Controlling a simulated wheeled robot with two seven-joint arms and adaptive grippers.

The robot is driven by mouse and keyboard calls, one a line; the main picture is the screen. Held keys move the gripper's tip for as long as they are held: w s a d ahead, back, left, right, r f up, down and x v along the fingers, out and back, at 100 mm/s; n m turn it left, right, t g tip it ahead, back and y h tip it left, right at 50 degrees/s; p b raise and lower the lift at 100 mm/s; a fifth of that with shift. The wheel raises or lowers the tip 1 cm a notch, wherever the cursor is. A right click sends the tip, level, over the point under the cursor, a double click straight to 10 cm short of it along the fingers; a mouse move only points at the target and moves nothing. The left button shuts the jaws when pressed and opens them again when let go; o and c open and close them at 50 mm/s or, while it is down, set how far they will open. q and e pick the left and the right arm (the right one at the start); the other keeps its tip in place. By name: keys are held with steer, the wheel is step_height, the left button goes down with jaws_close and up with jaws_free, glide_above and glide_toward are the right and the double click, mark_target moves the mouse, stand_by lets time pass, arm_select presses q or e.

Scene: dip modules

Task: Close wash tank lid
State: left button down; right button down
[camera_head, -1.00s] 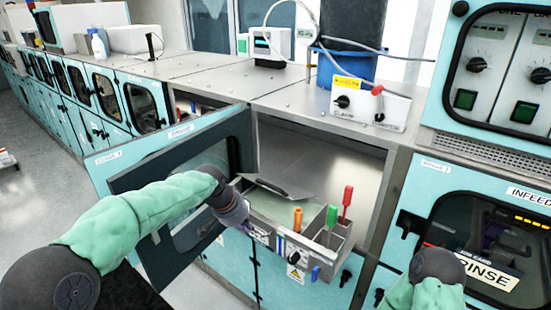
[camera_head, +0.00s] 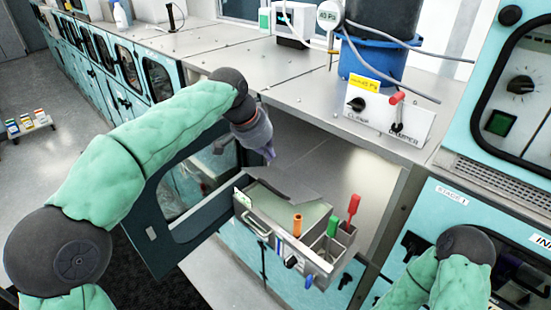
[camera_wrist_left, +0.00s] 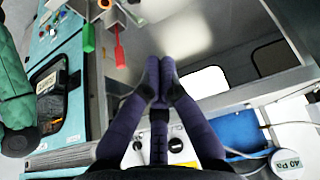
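The wash tank (camera_head: 262,222) is a grey metal box at the open bay, with pale liquid showing inside. Its grey lid (camera_head: 288,182) is a flat plate at the tank's back, tilted up with the liquid uncovered in front. My left gripper (camera_head: 270,158) is above and behind the tank's back left, apart from the lid, pointing down. In the left wrist view, the left gripper's fingers (camera_wrist_left: 160,72) are together with nothing between them. The lid is not clear in that view. My right arm is at the lower right; its gripper is out of sight.
Orange (camera_head: 297,226), green (camera_head: 333,226) and red (camera_head: 353,207) handles stand up at the tank's right. An open door (camera_head: 165,235) is to the left. A switch box (camera_head: 390,118) and blue bucket (camera_head: 372,68) sit on the steel counter (camera_head: 275,88) above.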

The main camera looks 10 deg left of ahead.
arm_select(q)
glide_above(274, 189)
steer(key=w, duration=0.1)
step_height(274, 189, down, 7)
steer(key=f, duration=0.2)
steer(key=f+p, duration=0.1)
steer(key=shift+s+d+f, duration=0.2)
steer(key=shift+s+f, duration=0.05)
steer(key=shift+s+a+f, duration=0.1)
steer(key=shift+s+f, duration=0.1)
steer(key=shift+f, duration=0.45)
